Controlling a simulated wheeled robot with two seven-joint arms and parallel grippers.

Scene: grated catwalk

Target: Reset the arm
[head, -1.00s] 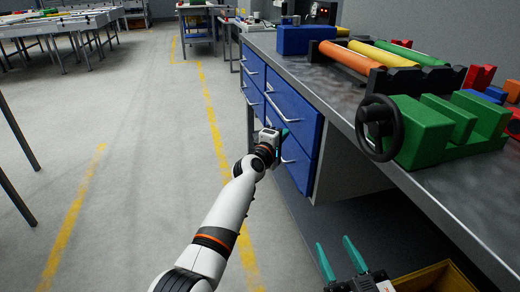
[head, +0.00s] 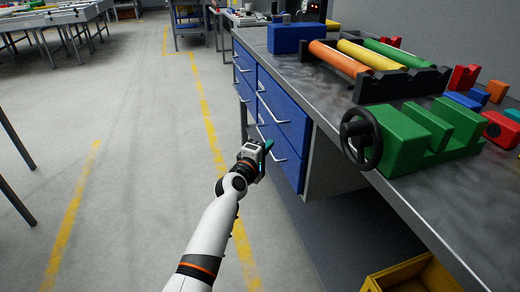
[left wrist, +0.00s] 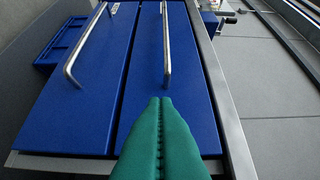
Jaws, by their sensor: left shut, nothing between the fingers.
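My left gripper (head: 266,148) has teal fingers and is at the end of the white left arm. It is beside the blue drawers (head: 284,118) under the workbench. In the left wrist view its teal fingers (left wrist: 160,102) are pressed together and empty. They point along the blue drawer fronts (left wrist: 150,75), close to the end of a silver handle (left wrist: 166,45). Whether they touch the handle or drawer is not clear. The drawers look shut. My right gripper is not in view.
The metal workbench (head: 440,205) runs along the right. On it are a green vise (head: 400,140) with a black handwheel (head: 361,139), coloured rollers (head: 350,55) and a blue block (head: 297,38). A yellow bin (head: 415,278) is below.

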